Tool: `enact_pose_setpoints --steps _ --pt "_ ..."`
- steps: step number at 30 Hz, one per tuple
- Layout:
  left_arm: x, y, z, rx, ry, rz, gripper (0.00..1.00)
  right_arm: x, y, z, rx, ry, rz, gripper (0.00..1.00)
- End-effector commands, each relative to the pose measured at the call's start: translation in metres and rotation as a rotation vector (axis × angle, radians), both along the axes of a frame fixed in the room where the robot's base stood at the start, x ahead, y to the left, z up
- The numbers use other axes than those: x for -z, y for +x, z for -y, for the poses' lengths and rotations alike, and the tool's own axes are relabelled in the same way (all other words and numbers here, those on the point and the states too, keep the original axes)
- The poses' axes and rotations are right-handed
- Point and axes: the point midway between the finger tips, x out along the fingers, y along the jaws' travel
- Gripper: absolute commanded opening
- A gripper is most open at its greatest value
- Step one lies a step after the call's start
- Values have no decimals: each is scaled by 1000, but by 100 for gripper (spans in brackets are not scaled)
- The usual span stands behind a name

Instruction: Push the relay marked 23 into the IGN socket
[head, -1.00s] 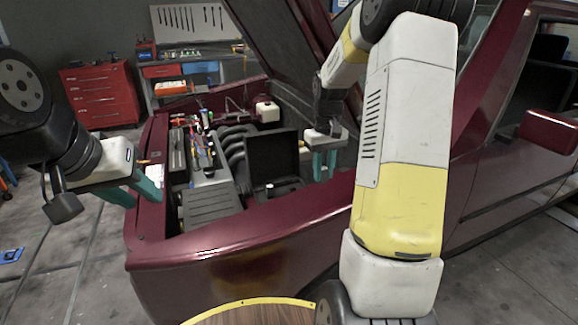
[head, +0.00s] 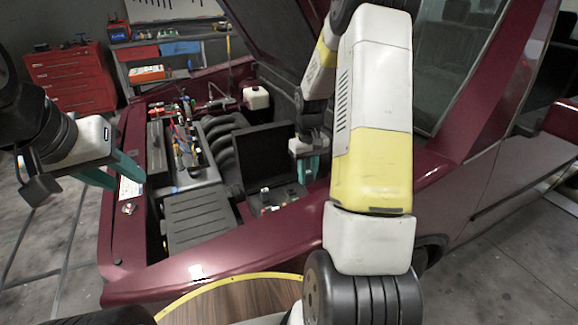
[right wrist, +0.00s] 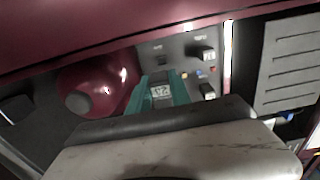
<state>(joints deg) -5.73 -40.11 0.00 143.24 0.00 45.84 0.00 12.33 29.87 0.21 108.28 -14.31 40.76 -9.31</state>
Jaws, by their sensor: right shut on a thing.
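My right gripper (right wrist: 160,92) is shut on a small relay (right wrist: 161,91) with a pale top label. The label's digits are too blurred to read surely. In the right wrist view they are over the left part of a grey socket panel (right wrist: 178,60), and whether the relay touches it is unclear. The small socket captions are unreadable, so I cannot tell which is IGN. In the head view the right gripper (head: 308,168) is at the right side of the open black box (head: 262,152) holding the panel (head: 275,197). My left gripper (head: 116,172) is open and empty, left of the engine bay.
Black relays (right wrist: 203,52) and small coloured fuses stand on the panel beside the held one. A dark red round thing (right wrist: 95,88) lies left of it. The maroon fender (head: 230,245) edges the bay. A ribbed black cover (head: 197,213) lies left of the box.

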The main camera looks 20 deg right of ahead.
Motion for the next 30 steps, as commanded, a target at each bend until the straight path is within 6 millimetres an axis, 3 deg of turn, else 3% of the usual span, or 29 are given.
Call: enact_pose_setpoints --steps 6,30 --pt "0 0 0 0 0 0 36 32 -4 -1 0 4 -3 0" --pt "0 0 0 0 0 0 36 95 -4 -1 0 4 -1 0"
